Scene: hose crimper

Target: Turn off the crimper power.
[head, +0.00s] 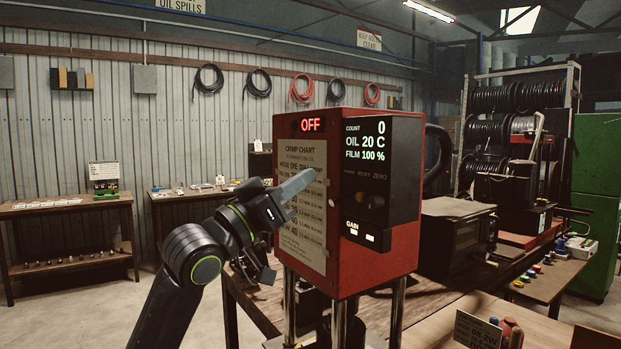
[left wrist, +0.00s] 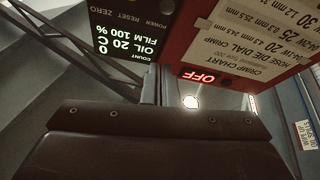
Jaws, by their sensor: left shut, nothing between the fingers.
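The crimper (head: 345,255) is a red box on metal posts. A lit red OFF sign (head: 311,125) shows at the top of its left face, above the crimp chart (head: 302,205). Its black control panel (head: 392,190) reads COUNT 0, OIL 20 C, FILM 100 %, with POWER, RESET and ZERO labels and dark controls (head: 362,198) below. My left gripper (head: 312,176) is shut and empty, in front of the chart, its tip towards the panel; contact cannot be told. The left wrist view shows the OFF sign (left wrist: 198,77) and POWER label (left wrist: 160,23) upside down. My right gripper is out of view.
A dark boxy machine (head: 455,235) stands right of the crimper on the bench. A hose-reel rack (head: 515,95) and green cabinet (head: 597,190) are behind at right. A sign (head: 477,331) stands at front right. Side tables (head: 70,207) are along the left wall.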

